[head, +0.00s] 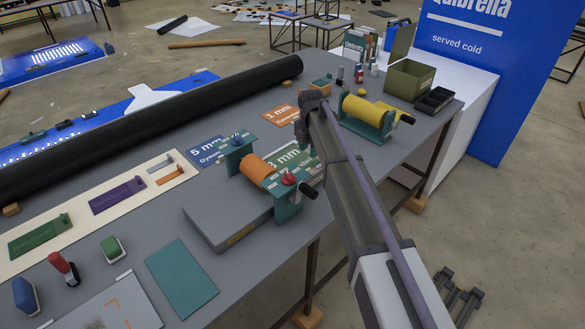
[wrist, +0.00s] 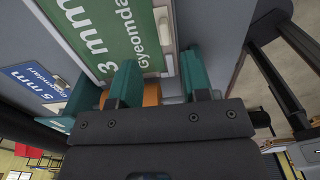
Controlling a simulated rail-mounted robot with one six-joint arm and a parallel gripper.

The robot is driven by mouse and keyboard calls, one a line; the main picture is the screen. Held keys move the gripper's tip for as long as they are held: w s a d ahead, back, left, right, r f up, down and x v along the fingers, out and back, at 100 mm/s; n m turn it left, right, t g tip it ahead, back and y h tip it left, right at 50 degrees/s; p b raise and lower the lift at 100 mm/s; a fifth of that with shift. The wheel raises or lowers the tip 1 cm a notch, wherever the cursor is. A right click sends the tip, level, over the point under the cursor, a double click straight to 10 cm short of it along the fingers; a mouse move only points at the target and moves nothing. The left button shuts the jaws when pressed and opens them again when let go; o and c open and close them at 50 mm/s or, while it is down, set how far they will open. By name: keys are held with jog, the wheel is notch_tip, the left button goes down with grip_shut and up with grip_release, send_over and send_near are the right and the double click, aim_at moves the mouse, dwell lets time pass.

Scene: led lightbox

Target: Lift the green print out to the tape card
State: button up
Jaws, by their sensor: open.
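In the head view the fingers are mostly hidden by my arm. A pale card with orange corner marks (head: 97,312) lies at the front left; I cannot tell if it is the tape card.
An orange roll (head: 257,170) on a teal stand is close to the green print. A blue print (head: 207,151) and an orange print (head: 283,115) lie nearby. A yellow roll (head: 364,110) stands right of my arm. A long black roll (head: 150,122) spans the back.

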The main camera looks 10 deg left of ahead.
aim_at(310, 168)
jog(key=f+b, duration=0.2)
jog(key=f, duration=0.1)
jog(key=f+b, duration=0.2)
jog(key=f, duration=0.1)
jog(key=f+b, duration=0.3)
jog(key=shift+d, duration=0.25)
jog(key=shift+r, duration=0.3)
grip_shut()
